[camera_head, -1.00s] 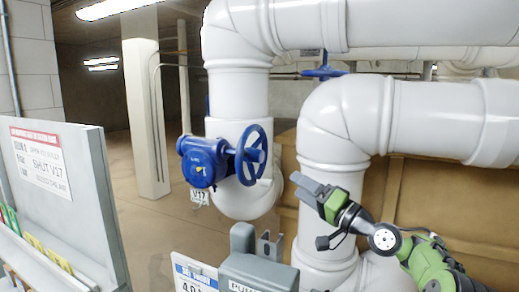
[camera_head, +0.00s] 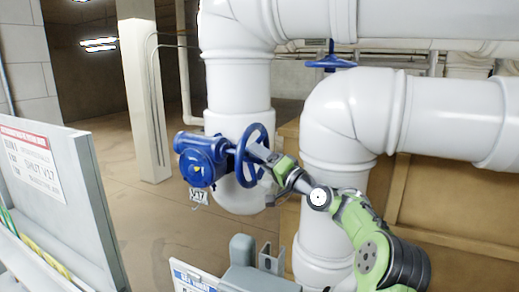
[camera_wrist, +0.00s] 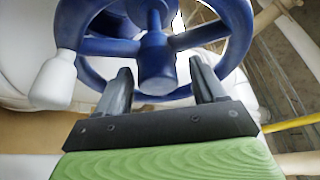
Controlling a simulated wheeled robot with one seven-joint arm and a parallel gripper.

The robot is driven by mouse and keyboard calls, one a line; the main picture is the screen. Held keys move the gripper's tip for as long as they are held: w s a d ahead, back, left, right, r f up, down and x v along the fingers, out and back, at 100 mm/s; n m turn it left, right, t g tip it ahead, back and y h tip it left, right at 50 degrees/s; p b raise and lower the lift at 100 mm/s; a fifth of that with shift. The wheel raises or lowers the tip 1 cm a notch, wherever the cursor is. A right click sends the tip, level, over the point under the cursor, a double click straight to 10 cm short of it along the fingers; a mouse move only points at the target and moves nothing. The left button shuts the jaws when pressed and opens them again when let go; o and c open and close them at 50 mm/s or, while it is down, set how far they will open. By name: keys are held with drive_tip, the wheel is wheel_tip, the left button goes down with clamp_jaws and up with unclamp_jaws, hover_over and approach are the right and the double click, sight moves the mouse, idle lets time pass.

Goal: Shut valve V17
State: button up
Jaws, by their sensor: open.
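Valve V17 is a blue valve with a round body (camera_head: 197,166) on a white vertical pipe, with a "V17" tag (camera_head: 198,195) hanging below it. Its blue handwheel (camera_head: 243,172) faces right, towards my arm. My gripper (camera_head: 261,152) is at the handwheel's face in the head view. In the wrist view my gripper (camera_wrist: 162,78) is open, with one finger on each side of the wheel's hub (camera_wrist: 157,62) and near the lower rim. A white knob (camera_wrist: 54,82) sticks out at the rim's left. Whether the fingers touch the wheel I cannot tell.
Large white pipes (camera_head: 350,110) stand close behind and right of my arm. Another blue handwheel (camera_head: 330,63) sits farther back. A grey box (camera_head: 245,265) is below. A sign board (camera_head: 45,170) naming V17 stands at the left.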

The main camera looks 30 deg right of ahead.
drive_tip(key=shift+w+a+r, duration=0.1)
drive_tip(key=shift+w+r, duration=0.05)
drive_tip(key=shift+w, duration=0.5)
drive_tip(key=shift+s, duration=0.15)
clamp_jaws()
drive_tip(key=shift+m, duration=0.4)
